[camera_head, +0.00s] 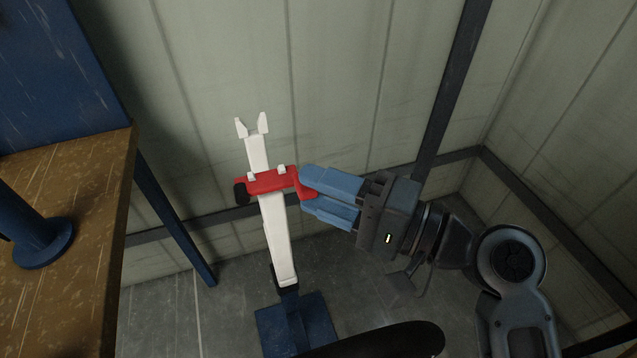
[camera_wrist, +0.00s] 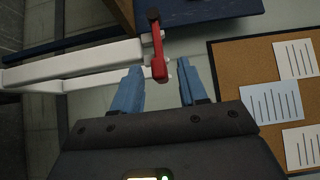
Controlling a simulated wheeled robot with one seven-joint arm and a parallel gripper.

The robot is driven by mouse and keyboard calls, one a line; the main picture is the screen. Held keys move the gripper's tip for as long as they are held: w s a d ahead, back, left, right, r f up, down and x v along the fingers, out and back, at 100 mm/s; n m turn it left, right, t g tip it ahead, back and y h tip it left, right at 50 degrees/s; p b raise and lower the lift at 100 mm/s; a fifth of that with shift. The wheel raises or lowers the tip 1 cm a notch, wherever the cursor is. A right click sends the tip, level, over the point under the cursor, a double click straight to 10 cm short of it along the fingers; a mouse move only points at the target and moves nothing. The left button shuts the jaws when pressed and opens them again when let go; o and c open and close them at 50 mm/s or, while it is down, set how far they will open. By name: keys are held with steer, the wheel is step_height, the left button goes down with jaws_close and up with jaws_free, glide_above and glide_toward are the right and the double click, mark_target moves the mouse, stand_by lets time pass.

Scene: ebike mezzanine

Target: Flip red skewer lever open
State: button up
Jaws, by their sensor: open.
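The red skewer lever (camera_head: 272,181) sits across the upper part of a white upright fork (camera_head: 277,236) in the head view. Its right end bends downward, and a dark knob shows at its left end. My gripper (camera_head: 304,195) is at the right end of the lever, with its blue fingers apart. In the head view the fingertips overlap the bent red end. In the wrist view the red lever (camera_wrist: 159,62) lies between the two open fingers, closer to the left one. I cannot tell whether a finger touches it.
A blue base (camera_head: 293,322) stands on the floor under the fork. A wooden-topped bench (camera_head: 75,225) with a blue cylindrical fixture (camera_head: 36,235) is at the left. Pale panelled walls stand behind. A cork board with papers (camera_wrist: 232,73) shows at the right in the wrist view.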

steer(key=shift+w+a, duration=0.15)
steer(key=shift+a, duration=0.15)
steer(key=shift+c, duration=0.4)
jaws_close()
